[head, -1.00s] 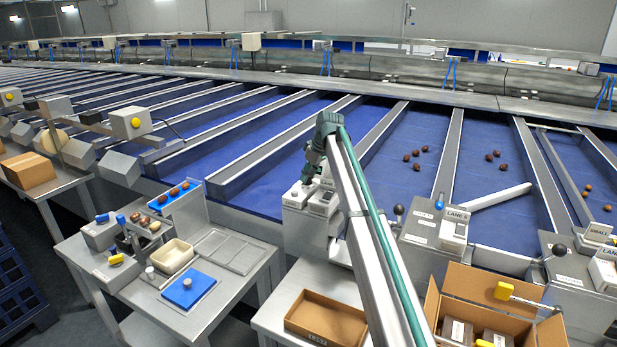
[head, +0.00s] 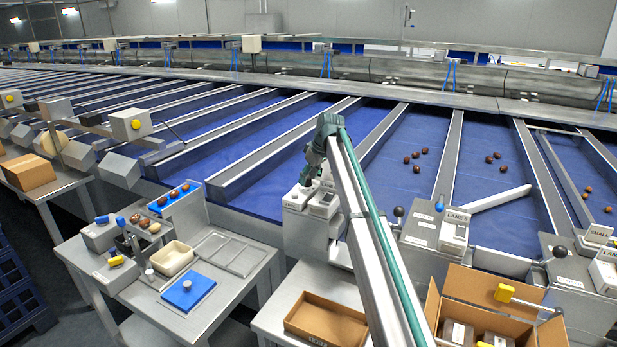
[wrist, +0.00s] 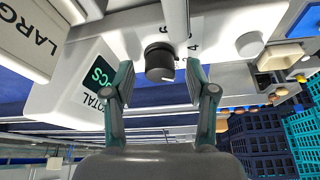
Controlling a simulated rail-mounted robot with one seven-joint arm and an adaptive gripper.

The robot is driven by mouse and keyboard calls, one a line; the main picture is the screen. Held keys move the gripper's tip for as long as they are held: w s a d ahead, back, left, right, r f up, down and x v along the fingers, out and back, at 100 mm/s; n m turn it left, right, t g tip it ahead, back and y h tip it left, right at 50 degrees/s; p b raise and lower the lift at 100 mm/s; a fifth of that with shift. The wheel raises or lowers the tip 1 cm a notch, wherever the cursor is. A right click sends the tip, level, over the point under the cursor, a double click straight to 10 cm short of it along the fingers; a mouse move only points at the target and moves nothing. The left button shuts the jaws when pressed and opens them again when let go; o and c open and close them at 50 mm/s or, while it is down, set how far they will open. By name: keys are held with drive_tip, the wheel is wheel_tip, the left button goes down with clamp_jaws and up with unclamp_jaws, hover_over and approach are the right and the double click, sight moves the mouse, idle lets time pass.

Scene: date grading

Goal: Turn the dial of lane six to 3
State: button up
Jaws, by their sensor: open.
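The black dial (wrist: 159,62) stands on the light face of a control box (wrist: 85,80). Printed numbers beside it include a 6 and a 4; a pale mark shows on the knob, but I cannot tell which number it points to. My gripper (wrist: 158,76) is open, with one finger on each side of the dial and visible gaps between. In the head view, my gripper (head: 307,178) is tilted down over the top of the control box (head: 303,222) left of the lane 5 box. The dial is hidden there.
A display reading TOTAL PCS (wrist: 101,78) and a round pale knob (wrist: 250,44) flank the dial. The lane 5 box (head: 432,232) stands to the right. A cardboard tray (head: 325,318) lies in front, and a grading table (head: 225,290) stands at left.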

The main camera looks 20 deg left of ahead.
drive_tip(key=shift+r, duration=0.1)
drive_tip(key=v, duration=1.1)
drive_tip(key=shift+d+r, duration=0.3)
drive_tip(key=shift+r, duration=0.05)
